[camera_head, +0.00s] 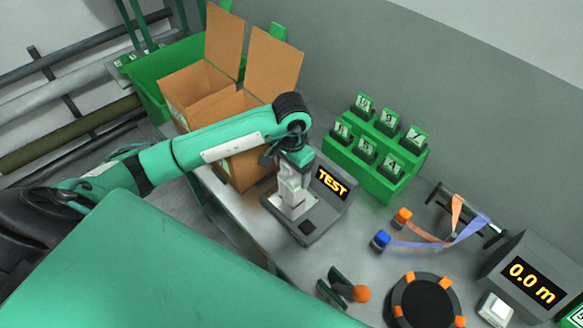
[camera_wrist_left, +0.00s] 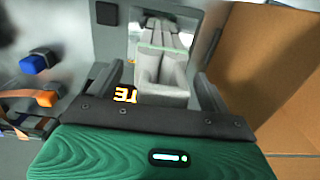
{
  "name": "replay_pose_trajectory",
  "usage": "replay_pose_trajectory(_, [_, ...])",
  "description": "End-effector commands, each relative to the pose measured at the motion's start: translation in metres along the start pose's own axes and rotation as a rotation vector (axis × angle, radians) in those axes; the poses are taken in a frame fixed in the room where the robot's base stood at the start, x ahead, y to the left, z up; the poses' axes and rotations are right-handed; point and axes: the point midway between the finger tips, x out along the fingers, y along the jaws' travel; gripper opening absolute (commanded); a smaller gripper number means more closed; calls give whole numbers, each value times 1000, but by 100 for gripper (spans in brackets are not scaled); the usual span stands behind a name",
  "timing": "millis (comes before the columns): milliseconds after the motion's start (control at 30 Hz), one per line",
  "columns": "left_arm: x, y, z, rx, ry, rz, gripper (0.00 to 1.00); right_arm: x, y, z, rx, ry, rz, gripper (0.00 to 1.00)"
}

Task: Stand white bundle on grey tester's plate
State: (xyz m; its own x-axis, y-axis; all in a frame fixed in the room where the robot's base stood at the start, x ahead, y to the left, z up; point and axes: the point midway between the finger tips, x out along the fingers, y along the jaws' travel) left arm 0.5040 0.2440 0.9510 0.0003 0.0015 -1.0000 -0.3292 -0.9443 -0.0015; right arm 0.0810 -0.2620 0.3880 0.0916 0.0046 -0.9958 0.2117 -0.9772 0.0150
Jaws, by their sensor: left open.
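The white bundle (camera_head: 291,193) is upright on the plate of the grey tester (camera_head: 306,232), whose lit display reads TEST. In the left wrist view the bundle (camera_wrist_left: 164,68) is pale and folded, with a thin green band across it. My left gripper (camera_head: 293,176) comes down over the bundle from above. Its jaws (camera_wrist_left: 157,88) are open, one finger on each side of the bundle, with gaps visible. The bundle's foot is partly hidden, so its full contact with the plate is hard to see. My right gripper is out of view.
An open cardboard box (camera_head: 216,97) stands close behind the tester, in front of a green bin (camera_head: 150,82). A green rack (camera_head: 380,180) of numbered cards is to the right. Webbing strips (camera_head: 430,243), a round black pad (camera_head: 427,303) and a meter (camera_head: 533,275) lie further right.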

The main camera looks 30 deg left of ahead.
Motion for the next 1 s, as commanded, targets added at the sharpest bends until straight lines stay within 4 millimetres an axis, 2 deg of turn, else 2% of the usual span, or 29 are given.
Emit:
replay_pose_trajectory(167, [-8,-1,-1,0,4,-1,81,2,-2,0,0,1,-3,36])
replay_pose_trajectory(700, [-93,0,-1,0,4,-2,81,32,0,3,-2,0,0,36])
replay_pose_trajectory(1000, [-119,0,0,-1,1,0,81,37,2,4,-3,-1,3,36])
